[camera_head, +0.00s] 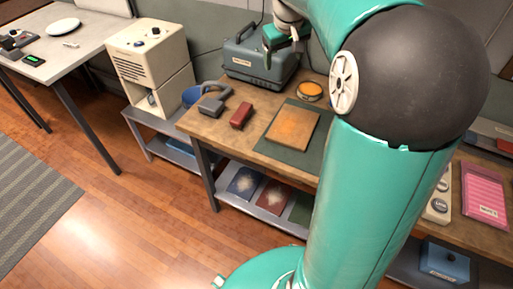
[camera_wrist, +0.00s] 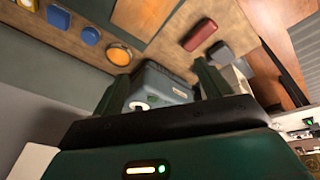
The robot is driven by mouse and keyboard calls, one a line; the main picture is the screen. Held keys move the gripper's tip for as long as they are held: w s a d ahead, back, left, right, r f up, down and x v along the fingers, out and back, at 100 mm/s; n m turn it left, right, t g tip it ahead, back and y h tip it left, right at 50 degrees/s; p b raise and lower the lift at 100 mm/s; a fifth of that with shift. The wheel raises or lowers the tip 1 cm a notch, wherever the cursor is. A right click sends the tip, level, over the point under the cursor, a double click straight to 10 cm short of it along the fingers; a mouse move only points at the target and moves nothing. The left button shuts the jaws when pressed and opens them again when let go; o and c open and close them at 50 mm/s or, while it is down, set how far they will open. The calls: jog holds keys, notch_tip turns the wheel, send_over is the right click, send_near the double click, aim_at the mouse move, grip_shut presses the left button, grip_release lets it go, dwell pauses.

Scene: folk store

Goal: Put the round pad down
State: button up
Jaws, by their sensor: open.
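The round pad (camera_head: 310,90) is an orange disc with a dark rim, lying on the wooden workbench (camera_head: 249,87) beside the upper edge of a dark green mat. It also shows in the wrist view (camera_wrist: 119,54), left of my fingers. My gripper (camera_head: 274,42) is above the back of the bench, in front of the grey-blue toolbox, up and left of the pad and apart from it. In the wrist view my gripper (camera_wrist: 162,80) has its two dark green fingers spread, with the toolbox seen beyond the gap. Nothing is held between them.
The grey-blue toolbox (camera_head: 258,66) stands close behind my gripper. A wooden board (camera_head: 293,128) lies on the green mat (camera_head: 270,149). A red case (camera_head: 241,115) and a grey tool (camera_head: 212,103) lie to its left. My large arm link covers the bench's middle right.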

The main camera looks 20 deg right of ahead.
jog(key=s+a+r+t, duration=0.1)
jog(key=s+a+r, duration=0.1)
jog(key=s+a, duration=1)
jog(key=s+a+f, duration=0.2)
jog(key=s+a, duration=0.1)
jog(key=s, duration=0.3)
jog(key=s+a+f+t+y, duration=0.1)
jog(key=s+a+f, duration=0.2)
jog(key=s, duration=0.3)
jog(key=shift+a+t+y, duration=0.3)
jog(key=shift+a, duration=0.2)
jog(key=shift+s+d, duration=0.1)
jog(key=shift+d, duration=0.1)
